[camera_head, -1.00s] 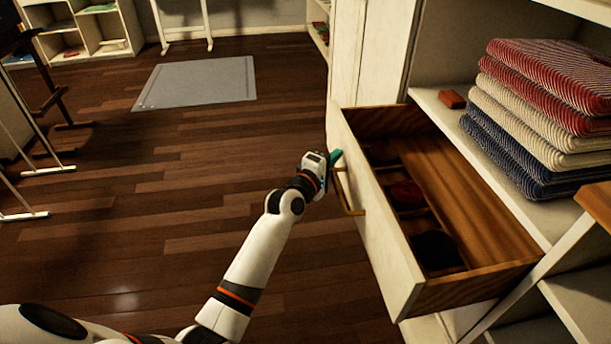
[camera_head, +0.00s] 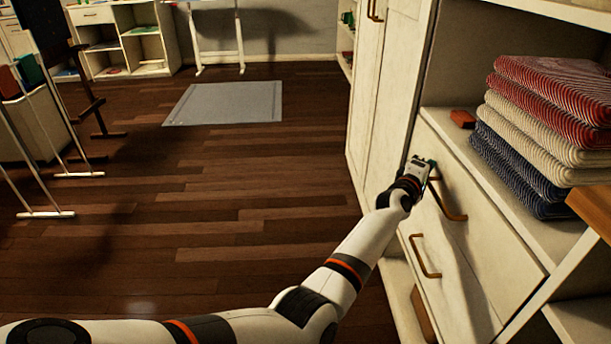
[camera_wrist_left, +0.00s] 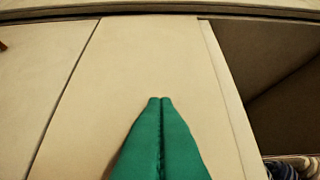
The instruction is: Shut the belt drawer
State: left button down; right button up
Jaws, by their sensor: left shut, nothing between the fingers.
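The belt drawer (camera_head: 490,225) is the upper cream drawer in the cabinet at the right of the head view, with a brass handle (camera_head: 447,202). Its front looks flush with the cabinet or nearly so, and its inside does not show. My left gripper (camera_head: 428,168) is at the far upper part of the drawer front, just beside the handle. I cannot tell if it touches the front. In the left wrist view its green fingers (camera_wrist_left: 161,102) are shut together with nothing between them, in front of cream panels. My right gripper is not in view.
A lower drawer with a brass handle (camera_head: 424,257) sits below. Folded striped cloths (camera_head: 540,130) and a small red-brown block (camera_head: 463,119) lie on the shelf above. A tall cabinet (camera_head: 385,90) stands beyond. The wooden floor (camera_head: 200,220) at left is open, with a grey mat (camera_head: 225,103) farther off.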

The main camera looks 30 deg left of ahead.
pick_arm(q)
jog(key=shift+w+d+r, duration=0.2)
jog(key=shift+d, duration=0.15)
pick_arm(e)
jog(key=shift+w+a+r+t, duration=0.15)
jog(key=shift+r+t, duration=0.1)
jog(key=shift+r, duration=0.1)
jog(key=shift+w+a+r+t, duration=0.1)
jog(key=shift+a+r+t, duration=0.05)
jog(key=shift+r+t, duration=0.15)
